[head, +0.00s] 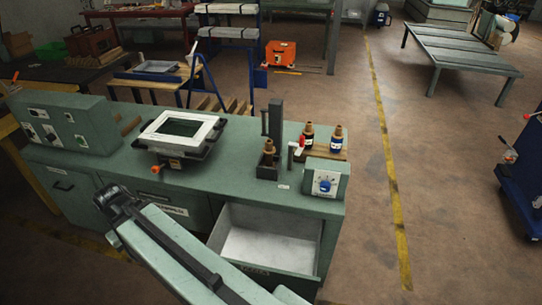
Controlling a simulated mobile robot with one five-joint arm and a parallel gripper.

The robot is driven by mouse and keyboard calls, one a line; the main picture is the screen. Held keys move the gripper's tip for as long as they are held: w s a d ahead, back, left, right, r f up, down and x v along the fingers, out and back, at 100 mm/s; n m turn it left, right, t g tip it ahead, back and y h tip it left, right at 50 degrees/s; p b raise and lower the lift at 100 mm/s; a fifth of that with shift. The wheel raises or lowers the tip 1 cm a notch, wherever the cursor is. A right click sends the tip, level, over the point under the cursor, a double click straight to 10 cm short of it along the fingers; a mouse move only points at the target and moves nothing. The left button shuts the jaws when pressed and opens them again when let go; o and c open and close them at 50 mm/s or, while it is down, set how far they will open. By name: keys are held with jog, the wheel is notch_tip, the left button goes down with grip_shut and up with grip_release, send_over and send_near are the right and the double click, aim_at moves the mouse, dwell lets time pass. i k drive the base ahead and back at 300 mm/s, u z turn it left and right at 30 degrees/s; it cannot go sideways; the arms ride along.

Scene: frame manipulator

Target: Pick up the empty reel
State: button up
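A bare brown reel (269,147), which looks like the empty reel, stands upright in the small dark stand at the right part of the green workbench (232,165). My arm rises from the bottom edge toward a dark joint at the bench's front left, well apart from the reel. My gripper's fingers do not show.
The bench holds a control box (66,126), a white frame (181,126), a dark upright post (275,122) and a small blue-dial box (325,182). An empty drawer (270,240) stands open at the front. Floor to the right is clear up to a blue cart (520,185).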

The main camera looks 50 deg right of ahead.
aim_at(269, 150)
jog(key=i, duration=0.9)
